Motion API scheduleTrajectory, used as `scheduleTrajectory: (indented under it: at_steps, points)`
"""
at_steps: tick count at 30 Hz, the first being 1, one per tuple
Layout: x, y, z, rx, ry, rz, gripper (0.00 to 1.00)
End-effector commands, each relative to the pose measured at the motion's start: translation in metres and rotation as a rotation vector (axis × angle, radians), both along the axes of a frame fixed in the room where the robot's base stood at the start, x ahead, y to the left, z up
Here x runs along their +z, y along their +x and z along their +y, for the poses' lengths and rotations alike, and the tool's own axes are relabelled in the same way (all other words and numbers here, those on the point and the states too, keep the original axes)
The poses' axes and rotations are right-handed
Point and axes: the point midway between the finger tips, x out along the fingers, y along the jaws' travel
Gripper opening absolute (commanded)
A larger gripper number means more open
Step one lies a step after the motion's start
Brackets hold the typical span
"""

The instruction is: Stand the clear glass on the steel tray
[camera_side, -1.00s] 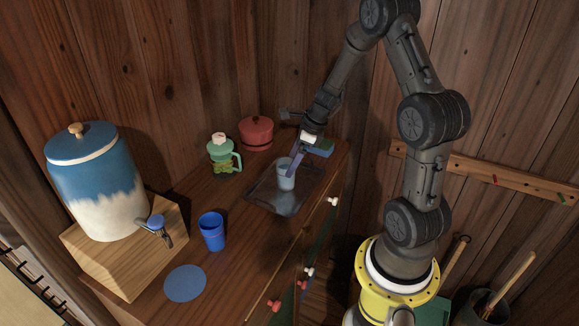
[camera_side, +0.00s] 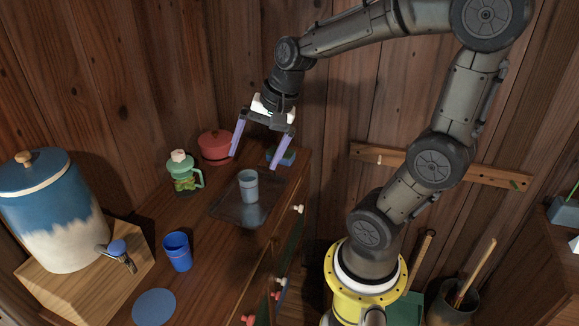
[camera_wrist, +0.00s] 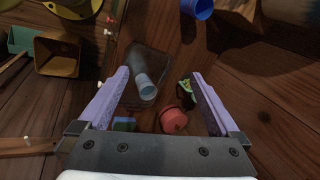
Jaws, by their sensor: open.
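The clear glass (camera_side: 248,186) stands upright on the steel tray (camera_side: 228,211), near the tray's middle. In the wrist view the glass (camera_wrist: 146,86) shows between my fingers but farther off, on the dark tray (camera_wrist: 160,61). My gripper (camera_side: 254,162) is open and empty, with its two purple fingers spread wide. It is above and behind the glass, apart from it. In the wrist view the fingers of my gripper (camera_wrist: 160,75) frame the glass and tray without touching them.
A blue cup (camera_side: 177,251), a round blue mat (camera_side: 154,307) and a large blue-and-white dispenser (camera_side: 52,212) are at left. A blue block (camera_side: 281,156) lies behind the tray.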

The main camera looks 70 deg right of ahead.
Motion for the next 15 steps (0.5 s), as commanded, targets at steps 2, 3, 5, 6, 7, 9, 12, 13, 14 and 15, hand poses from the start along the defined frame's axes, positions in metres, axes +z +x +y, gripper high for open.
scheduleTrajectory:
  at_steps: [2,3,5,6,7,9,12,13,14,15]
  points:
    - [0.014,-0.027,0.029,0.329,-0.153,-0.045,0.98]
    - [0.017,-0.04,0.039,0.474,-0.224,-0.06,0.98]
    - [0.021,-0.058,0.049,0.671,-0.323,-0.083,0.98]
    - [0.022,-0.068,0.054,0.782,-0.382,-0.097,0.98]
    - [0.022,-0.075,0.056,0.858,-0.422,-0.105,0.98]
    - [0.023,-0.087,0.06,0.994,-0.498,-0.121,0.98]
    - [0.023,-0.097,0.062,1.113,-0.566,-0.133,0.98]
    - [0.023,-0.099,0.062,1.133,-0.578,-0.134,0.98]
    - [0.022,-0.1,0.062,1.146,-0.586,-0.134,0.98]
    - [0.022,-0.101,0.062,1.157,-0.591,-0.134,0.98]
